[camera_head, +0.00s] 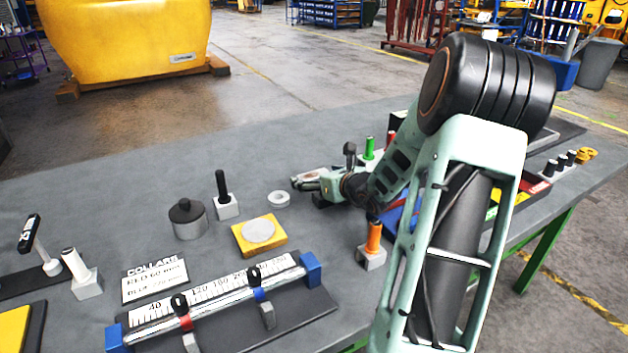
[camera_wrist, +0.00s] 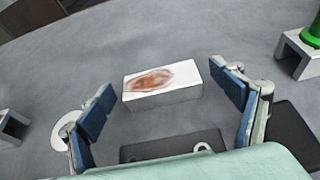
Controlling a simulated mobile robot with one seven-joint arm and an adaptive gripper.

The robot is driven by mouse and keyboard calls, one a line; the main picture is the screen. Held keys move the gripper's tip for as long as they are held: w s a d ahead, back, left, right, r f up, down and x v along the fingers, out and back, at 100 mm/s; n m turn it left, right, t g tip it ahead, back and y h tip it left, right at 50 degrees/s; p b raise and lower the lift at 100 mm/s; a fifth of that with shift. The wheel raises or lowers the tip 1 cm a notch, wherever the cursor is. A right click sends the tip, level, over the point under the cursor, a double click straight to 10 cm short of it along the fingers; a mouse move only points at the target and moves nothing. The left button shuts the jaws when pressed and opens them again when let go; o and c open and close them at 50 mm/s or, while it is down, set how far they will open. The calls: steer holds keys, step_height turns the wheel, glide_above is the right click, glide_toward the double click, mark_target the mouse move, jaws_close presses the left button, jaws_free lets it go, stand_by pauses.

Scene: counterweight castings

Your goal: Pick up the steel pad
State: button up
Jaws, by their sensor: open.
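A pale rectangular block (camera_wrist: 190,94), which I take to be the steel pad, lies on the grey table in the wrist view. Its top has a rusty brown patch. My gripper (camera_wrist: 166,88) is open, with one blue-padded finger on each side of the block. Gaps show between the block and both fingers; I cannot tell how far above the table the fingertips are. In the head view my gripper (camera_head: 305,183) is low over the middle of the table, and it and the arm mostly hide the block.
A pale ring (camera_head: 279,199) lies left of my gripper. A yellow block with a grey disc (camera_head: 243,247), a dark-lidded pot (camera_head: 188,220) and a ruled gauge (camera_head: 215,292) stand nearer. Green (camera_head: 369,148) and orange (camera_head: 374,237) posts stand close to my arm.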

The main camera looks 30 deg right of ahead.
steer(key=shift+w+f, duration=0.3)
steer(key=shift+w, duration=0.35)
steer(key=shift+c, duration=0.7)
steer(key=c, duration=1.5)
steer(key=shift+r, duration=0.1)
steer(key=shift+c, duration=0.8)
steer(key=shift+r, duration=0.1)
